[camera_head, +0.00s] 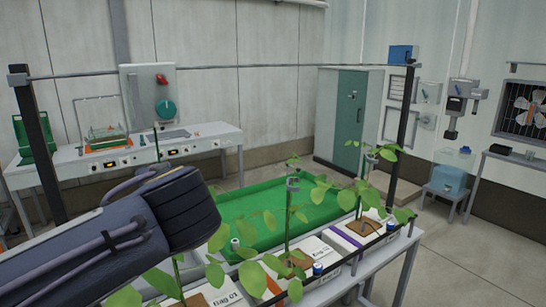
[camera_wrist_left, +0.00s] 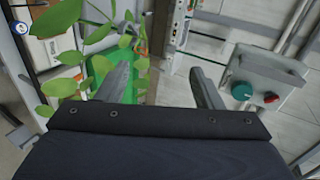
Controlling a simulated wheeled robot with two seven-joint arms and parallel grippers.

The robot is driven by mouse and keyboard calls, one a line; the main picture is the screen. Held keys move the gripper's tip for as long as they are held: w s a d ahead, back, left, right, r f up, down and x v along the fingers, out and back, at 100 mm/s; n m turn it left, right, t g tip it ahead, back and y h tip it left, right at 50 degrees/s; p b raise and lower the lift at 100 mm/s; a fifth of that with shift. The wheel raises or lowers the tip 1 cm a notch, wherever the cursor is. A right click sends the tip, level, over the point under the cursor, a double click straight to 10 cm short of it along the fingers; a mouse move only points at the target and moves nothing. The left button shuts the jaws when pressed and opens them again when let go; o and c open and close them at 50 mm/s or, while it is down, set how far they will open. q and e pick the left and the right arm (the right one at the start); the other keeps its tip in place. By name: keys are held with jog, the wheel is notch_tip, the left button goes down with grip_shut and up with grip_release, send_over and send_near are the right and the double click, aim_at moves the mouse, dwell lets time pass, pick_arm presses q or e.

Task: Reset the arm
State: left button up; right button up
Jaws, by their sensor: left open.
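My left arm (camera_head: 100,245) reaches in from the lower left of the head view, large and close, in front of the plant bench. Its fingers do not show in that view. In the left wrist view my left gripper (camera_wrist_left: 163,85) is open, its two grey fingers wide apart with nothing held between them. Green leaves (camera_wrist_left: 95,35) are close to the left finger, and I cannot tell whether they touch. My right arm and gripper are in neither view.
Potted plants stand in white grow bags (camera_head: 345,240) by a green tray (camera_head: 250,212), under a rail on dark posts (camera_head: 403,120). A lab bench (camera_head: 70,168) is behind left. A control box (camera_head: 148,92) hangs on the wall; it also shows in the wrist view (camera_wrist_left: 262,85).

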pick_arm(q)
jog(key=s+a+f+n+g+h, duration=0.25)
jog(key=s+f, duration=0.35)
jog(key=f, duration=0.3)
jog(key=s+a+f+n+g+h, duration=0.2)
jog(key=s+a+f+g+h, duration=0.15)
jog(key=s+f, duration=0.4)
jog(key=s+d+f+n+h, duration=0.5)
jog(key=s+f+n, duration=0.3)
jog(key=f, duration=0.2)
jog(key=shift+t, duration=0.4)
jog(key=shift+s+d, duration=0.1)
